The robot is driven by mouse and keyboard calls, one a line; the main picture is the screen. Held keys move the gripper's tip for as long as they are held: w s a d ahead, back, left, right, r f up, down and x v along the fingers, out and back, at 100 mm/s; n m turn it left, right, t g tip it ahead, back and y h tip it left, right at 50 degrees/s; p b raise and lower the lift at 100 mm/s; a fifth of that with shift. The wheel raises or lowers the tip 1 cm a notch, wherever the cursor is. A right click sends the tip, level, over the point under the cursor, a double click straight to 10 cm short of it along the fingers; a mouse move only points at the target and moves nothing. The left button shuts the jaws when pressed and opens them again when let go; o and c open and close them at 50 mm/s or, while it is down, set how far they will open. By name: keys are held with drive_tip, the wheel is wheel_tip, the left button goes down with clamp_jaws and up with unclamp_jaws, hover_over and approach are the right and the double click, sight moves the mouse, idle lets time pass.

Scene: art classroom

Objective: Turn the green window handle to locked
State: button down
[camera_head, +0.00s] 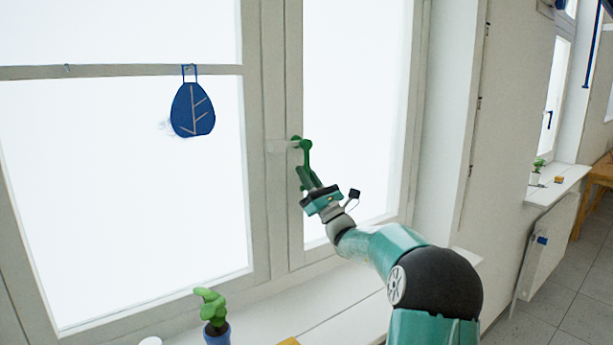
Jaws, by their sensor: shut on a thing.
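The green window handle (306,152) is on the frame between the two window panes, and its grip points downward and slightly right from its pivot. My gripper (309,178) reaches up from the lower right and is shut on the lower part of the handle. The fingers and the handle are both green, so the exact contact is hard to make out. The window (267,200) looks closed in its white frame.
A blue leaf ornament (192,109) hangs on the left pane. A potted cactus (216,335) stands on the white sill (345,310) below. The wall (510,130) is on the right, with a radiator (545,250) and another window beyond it.

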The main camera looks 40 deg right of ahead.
drive_tip(key=shift+a, duration=0.1)
drive_tip(key=c, duration=1.4)
unclamp_jaws()
drive_tip(key=v, duration=1.3)
drive_tip(key=shift+s+f, duration=0.25)
drive_tip(key=shift+f, duration=0.05)
